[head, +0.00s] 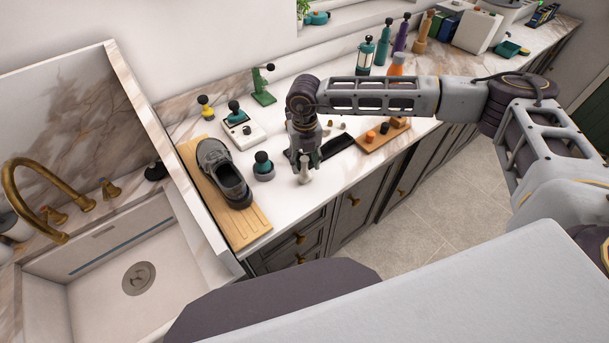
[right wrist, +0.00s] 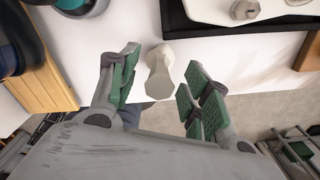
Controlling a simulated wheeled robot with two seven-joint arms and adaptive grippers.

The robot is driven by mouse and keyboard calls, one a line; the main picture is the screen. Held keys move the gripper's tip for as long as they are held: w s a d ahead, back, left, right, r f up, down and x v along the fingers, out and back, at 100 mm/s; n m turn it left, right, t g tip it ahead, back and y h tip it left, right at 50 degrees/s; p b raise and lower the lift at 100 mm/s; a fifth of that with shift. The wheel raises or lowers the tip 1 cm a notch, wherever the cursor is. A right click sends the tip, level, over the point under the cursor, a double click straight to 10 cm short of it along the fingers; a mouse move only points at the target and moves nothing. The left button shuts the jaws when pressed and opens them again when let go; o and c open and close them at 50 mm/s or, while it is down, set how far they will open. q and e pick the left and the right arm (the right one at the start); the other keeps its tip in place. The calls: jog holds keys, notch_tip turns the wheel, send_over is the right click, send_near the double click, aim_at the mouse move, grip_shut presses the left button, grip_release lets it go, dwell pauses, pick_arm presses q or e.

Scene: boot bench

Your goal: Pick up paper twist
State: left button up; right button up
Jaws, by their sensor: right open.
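The paper twist appears to be the pale, waisted piece (head: 304,172) standing on the white counter near its front edge. In the right wrist view the pale piece (right wrist: 159,74) lies between my two green-padded fingers, with a gap on each side. My right gripper (head: 304,158) is open and comes down over it from above; in the right wrist view its jaws (right wrist: 158,88) are spread and hold nothing. My left gripper is not in view.
A grey shoe (head: 226,176) sits on a wooden board (head: 250,226) to the left. A teal-topped round pot (head: 263,166) stands close left of my gripper. A black tray (head: 336,146) and a wooden block with knobs (head: 372,143) are to the right. The sink (head: 110,245) is far left.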

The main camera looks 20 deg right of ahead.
jog(key=shift+c, duration=0.5)
jog(key=c, duration=0.8)
jog(key=shift+r, duration=0.1)
notch_tip(320, 180, up, 8)
jog(key=shift+r+b, duration=0.2)
jog(key=shift+b, duration=0.9)
jog(key=shift+r, duration=0.7)
jog(key=shift+r, duration=0.2)
